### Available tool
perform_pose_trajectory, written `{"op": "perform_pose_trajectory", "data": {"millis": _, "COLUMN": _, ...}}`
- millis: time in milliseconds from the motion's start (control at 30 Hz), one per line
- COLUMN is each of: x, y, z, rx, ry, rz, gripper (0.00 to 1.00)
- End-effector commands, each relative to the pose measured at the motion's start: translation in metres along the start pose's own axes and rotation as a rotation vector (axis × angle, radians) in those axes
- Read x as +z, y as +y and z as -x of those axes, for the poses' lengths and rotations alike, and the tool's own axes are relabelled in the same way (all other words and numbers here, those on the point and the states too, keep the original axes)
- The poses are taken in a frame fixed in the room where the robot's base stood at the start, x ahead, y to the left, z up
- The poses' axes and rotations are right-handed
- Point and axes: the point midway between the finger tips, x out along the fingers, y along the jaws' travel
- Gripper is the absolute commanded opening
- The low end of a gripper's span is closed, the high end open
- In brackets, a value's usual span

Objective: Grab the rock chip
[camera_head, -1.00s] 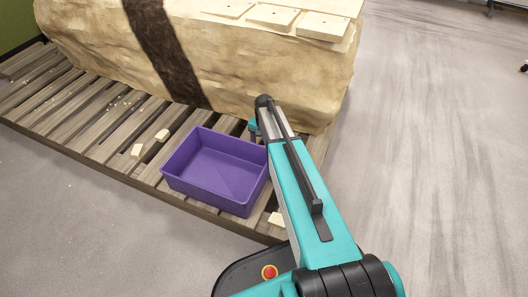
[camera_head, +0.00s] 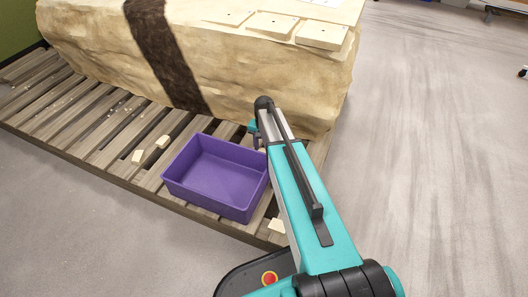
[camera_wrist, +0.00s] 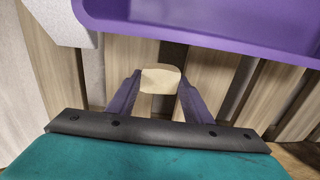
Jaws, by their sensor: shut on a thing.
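The rock chip (camera_wrist: 160,80) is a small pale tan piece in the wrist view. It sits between the two purple finger pads of my gripper (camera_wrist: 159,88), which touch it on both sides. Planks of the slatted wooden pallet (camera_wrist: 215,85) lie behind it. I cannot tell whether the chip still touches the planks. In the head view my gripper (camera_head: 257,142) is mostly hidden behind my arm, just right of the purple bin, and the held chip is not visible there.
The open purple bin (camera_head: 217,178) stands empty on the pallet (camera_head: 95,135); its rim (camera_wrist: 200,38) is close in the wrist view. Other chips (camera_head: 138,157) lie left of it, and one (camera_head: 277,225) lies front right. A large rock block (camera_head: 270,75) stands behind.

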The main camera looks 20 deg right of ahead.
Motion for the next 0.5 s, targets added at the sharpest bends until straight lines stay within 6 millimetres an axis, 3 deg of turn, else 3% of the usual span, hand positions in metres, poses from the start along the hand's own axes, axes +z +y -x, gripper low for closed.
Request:
{"op": "perform_pose_trajectory", "data": {"millis": 33, "x": 0.000, "y": 0.000, "z": 0.013, "rx": -0.001, "ry": 0.001, "rz": 0.000, "gripper": 0.20}}
{"op": "perform_pose_trajectory", "data": {"millis": 200, "x": 0.000, "y": 0.000, "z": 0.040, "rx": -0.001, "ry": 0.001, "rz": 0.000, "gripper": 0.20}}
{"op": "perform_pose_trajectory", "data": {"millis": 500, "x": 0.000, "y": 0.000, "z": 0.071, "rx": 0.000, "ry": 0.000, "rz": 0.000, "gripper": 0.20}}
